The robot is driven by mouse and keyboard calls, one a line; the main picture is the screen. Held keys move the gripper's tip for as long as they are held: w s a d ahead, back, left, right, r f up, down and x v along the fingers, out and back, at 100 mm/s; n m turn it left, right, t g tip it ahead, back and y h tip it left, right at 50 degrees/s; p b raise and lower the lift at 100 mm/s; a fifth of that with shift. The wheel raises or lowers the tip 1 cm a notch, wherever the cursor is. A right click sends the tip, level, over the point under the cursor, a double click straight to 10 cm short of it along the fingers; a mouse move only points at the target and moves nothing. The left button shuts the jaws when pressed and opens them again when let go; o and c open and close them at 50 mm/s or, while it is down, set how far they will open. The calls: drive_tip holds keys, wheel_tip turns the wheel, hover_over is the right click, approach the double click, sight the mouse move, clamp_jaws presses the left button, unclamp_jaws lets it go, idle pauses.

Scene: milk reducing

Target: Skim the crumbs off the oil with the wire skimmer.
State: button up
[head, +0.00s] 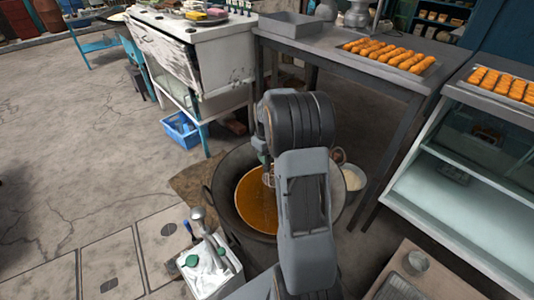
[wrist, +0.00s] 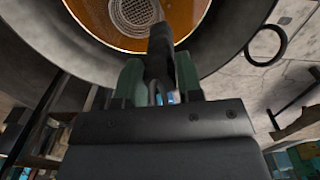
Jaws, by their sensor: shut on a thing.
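The wide dark pan (head: 228,168) stands on the floor in the middle of the head view and holds orange-brown oil (head: 254,205). My arm hides its right part. In the wrist view my gripper (wrist: 158,80) is shut on the dark handle of the wire skimmer. The skimmer's round mesh head (wrist: 130,12) shows at the top of that view, over or in the oil (wrist: 185,12); I cannot tell how deep. In the head view a small part of the skimmer (head: 268,179) shows beside my arm. I cannot make out crumbs on the oil.
A white box (head: 210,280) with a ladle and green-lidded things stands left of the pan. A pale bucket (head: 353,179) is at its right. A grey table (head: 330,45) with a tray of fried pieces (head: 390,54) stands behind. A glass case (head: 460,190) is at right. Floor at left is clear.

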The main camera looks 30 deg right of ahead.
wheel_tip(320, 180, down, 14)
drive_tip(key=b, duration=1)
drive_tip(key=shift+f+b, duration=0.2)
drive_tip(key=shift+b, duration=0.1)
drive_tip(key=w+a+p, duration=0.2)
drive_tip(key=w+a, duration=0.2)
drive_tip(key=a, duration=0.2)
wheel_tip(320, 180, up, 7)
drive_tip(key=p, duration=0.4)
drive_tip(key=shift+s, duration=0.35)
drive_tip(key=shift+r, duration=0.1)
